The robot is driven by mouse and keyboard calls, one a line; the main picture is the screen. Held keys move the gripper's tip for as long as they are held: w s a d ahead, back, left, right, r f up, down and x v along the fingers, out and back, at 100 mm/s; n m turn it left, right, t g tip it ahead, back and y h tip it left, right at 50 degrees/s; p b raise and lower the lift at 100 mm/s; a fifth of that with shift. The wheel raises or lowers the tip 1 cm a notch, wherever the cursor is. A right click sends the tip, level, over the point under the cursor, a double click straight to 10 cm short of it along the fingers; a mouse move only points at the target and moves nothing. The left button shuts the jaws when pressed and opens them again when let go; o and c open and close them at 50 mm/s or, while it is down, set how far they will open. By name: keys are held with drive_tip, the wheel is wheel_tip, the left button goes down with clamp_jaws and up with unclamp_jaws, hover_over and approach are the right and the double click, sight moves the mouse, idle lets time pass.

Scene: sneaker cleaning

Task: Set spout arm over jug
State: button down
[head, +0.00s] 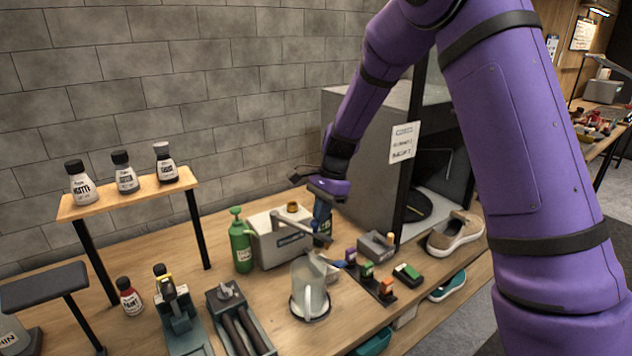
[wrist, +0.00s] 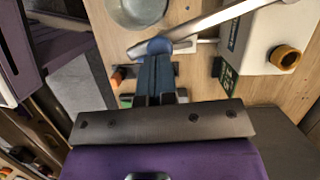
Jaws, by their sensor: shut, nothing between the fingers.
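A white dispenser box (head: 270,247) with a brass knob stands on the bench; it also shows in the wrist view (wrist: 262,42). Its silver spout arm (head: 292,226) reaches out toward the right and front, and crosses the wrist view (wrist: 215,18) diagonally. A translucent grey jug (head: 309,290) stands in front of the box; part of it shows in the wrist view (wrist: 138,10). In the wrist view the spout's outer end lies beside the jug, not across its opening. My gripper (head: 322,232) is shut and empty, its blue fingertips (wrist: 156,58) at the spout arm's outer end; contact is unclear.
A green spray bottle (head: 241,246) stands left of the box. Small coloured blocks (head: 367,268) and a grey block (head: 376,245) lie to the right. A tan sneaker (head: 455,235) is farther right, beside a large grey cabinet (head: 360,150).

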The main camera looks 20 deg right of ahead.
drive_tip(key=shift+s+a+m+t, duration=0.3)
drive_tip(key=shift+s+a+m, duration=0.6)
drive_tip(key=shift+a+m, duration=0.15)
drive_tip(key=shift+s+a, duration=0.4)
drive_tip(key=shift+a, duration=0.3)
drive_tip(key=w+d+r, duration=0.1)
drive_tip(key=d+r, duration=0.6)
drive_tip(key=r, duration=0.3)
drive_tip(key=shift+w, duration=0.2)
